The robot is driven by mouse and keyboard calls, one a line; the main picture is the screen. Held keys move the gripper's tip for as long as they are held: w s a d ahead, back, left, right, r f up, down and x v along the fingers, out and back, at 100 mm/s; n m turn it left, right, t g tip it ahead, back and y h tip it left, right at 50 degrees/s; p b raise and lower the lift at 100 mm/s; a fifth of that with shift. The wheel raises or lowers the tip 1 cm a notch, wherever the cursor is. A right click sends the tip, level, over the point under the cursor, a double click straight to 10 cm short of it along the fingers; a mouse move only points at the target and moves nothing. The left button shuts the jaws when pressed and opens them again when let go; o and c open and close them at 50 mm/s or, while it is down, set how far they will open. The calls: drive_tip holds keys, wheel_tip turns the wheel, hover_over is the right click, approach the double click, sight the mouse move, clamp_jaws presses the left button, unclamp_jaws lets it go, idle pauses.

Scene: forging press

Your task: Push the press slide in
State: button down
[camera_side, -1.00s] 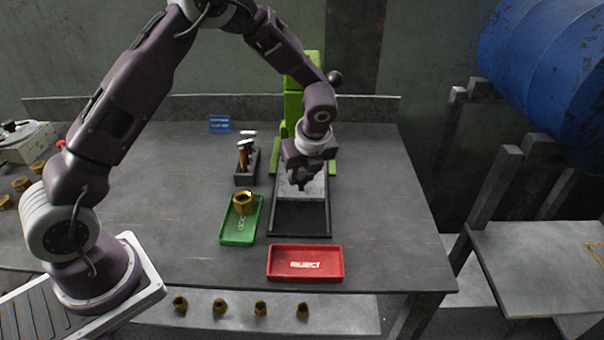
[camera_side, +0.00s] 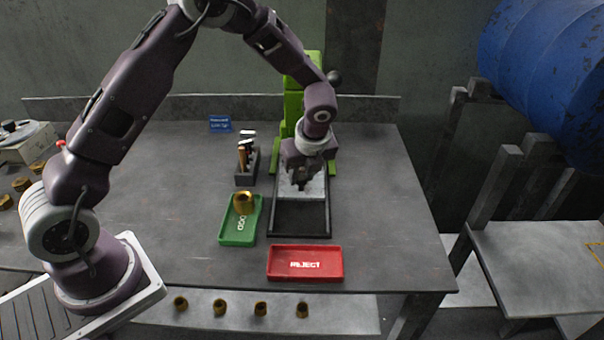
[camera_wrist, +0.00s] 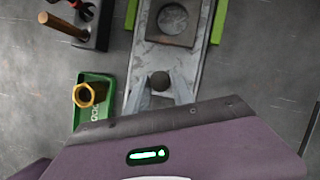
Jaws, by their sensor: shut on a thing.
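The press slide (camera_side: 316,187) is a light metal plate in a dark rail frame (camera_side: 329,222) in front of the green press (camera_side: 291,104). In the wrist view the slide (camera_wrist: 146,60) carries a square block with a round recess (camera_wrist: 173,18). A dark round knob (camera_wrist: 160,81) stands on its near part. My gripper (camera_side: 302,187) is low over the slide. In the wrist view its two fingers (camera_wrist: 160,88) are shut on the knob, one on each side. My wrist and arm partly hide the press and the slide's far end.
A green tray (camera_side: 225,237) with a brass nut (camera_side: 243,203) lies left of the frame. A red reject tray (camera_side: 286,277) lies in front. A dark holder (camera_side: 243,180) with upright tools stands left of the press. The table's right side is clear.

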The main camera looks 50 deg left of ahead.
idle(0.5)
drive_tip(key=shift+w+a, duration=1.5)
drive_tip(key=shift+w, duration=0.05)
drive_tip(key=c, duration=1.1)
unclamp_jaws()
drive_tip(key=v, duration=0.7)
